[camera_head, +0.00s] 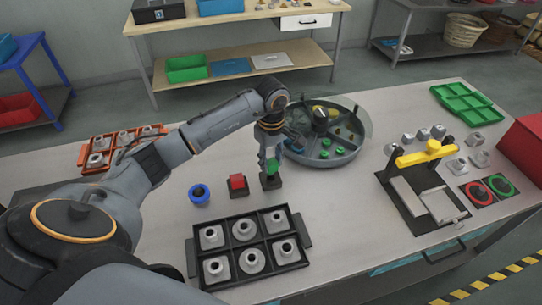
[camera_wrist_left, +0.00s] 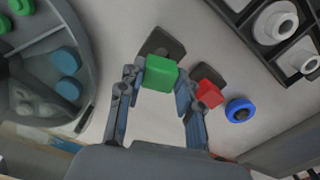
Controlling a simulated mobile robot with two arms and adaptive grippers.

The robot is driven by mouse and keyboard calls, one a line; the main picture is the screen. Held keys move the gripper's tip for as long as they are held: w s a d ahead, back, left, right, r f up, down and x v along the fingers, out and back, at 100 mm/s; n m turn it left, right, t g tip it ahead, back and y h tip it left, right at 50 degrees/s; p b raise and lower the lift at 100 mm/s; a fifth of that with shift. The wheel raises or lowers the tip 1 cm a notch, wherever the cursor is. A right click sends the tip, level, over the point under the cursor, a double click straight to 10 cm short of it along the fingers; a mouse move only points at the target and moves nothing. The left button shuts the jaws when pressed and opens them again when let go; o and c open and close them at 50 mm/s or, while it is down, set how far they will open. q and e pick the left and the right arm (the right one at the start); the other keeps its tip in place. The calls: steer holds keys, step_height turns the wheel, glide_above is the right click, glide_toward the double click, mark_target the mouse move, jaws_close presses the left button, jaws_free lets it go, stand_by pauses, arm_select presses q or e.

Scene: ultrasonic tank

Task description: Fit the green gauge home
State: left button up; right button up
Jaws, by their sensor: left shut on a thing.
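My left gripper (camera_head: 271,158) is shut on the green gauge (camera_wrist_left: 161,72), a small block seen between the two fingers in the left wrist view. In the head view the green gauge (camera_head: 274,166) shows just above a dark square base (camera_head: 271,183). In the left wrist view the dark base (camera_wrist_left: 165,45) lies behind the gauge and partly hidden by it. I cannot tell whether gauge and base touch. A red gauge (camera_head: 237,182) sits in a similar dark base to the left in the head view. My right gripper is not in view.
A blue ring (camera_head: 200,194) stands left of the red gauge. A black tray (camera_head: 194,258) with several metal parts lies in front. A round grey compartment tank (camera_head: 330,160) stands behind right. A yellow-topped fixture (camera_head: 424,154) is at right. The table between tray and fixture is clear.

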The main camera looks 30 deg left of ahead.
arm_select(q)
steer(key=shift+s+f, duration=0.1)
steer(key=shift+f, duration=0.45)
steer(key=shift+b, duration=0.4)
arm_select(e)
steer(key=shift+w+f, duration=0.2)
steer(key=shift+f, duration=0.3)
arm_select(q)
steer(key=shift+b, duration=0.5)
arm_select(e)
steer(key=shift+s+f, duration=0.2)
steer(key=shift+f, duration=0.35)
arm_select(q)
steer(key=shift+f+b, duration=0.9)
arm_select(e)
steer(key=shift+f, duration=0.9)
arm_select(q)
steer(key=shift+f+b, duration=0.2)
steer(key=shift+b, duration=0.5)
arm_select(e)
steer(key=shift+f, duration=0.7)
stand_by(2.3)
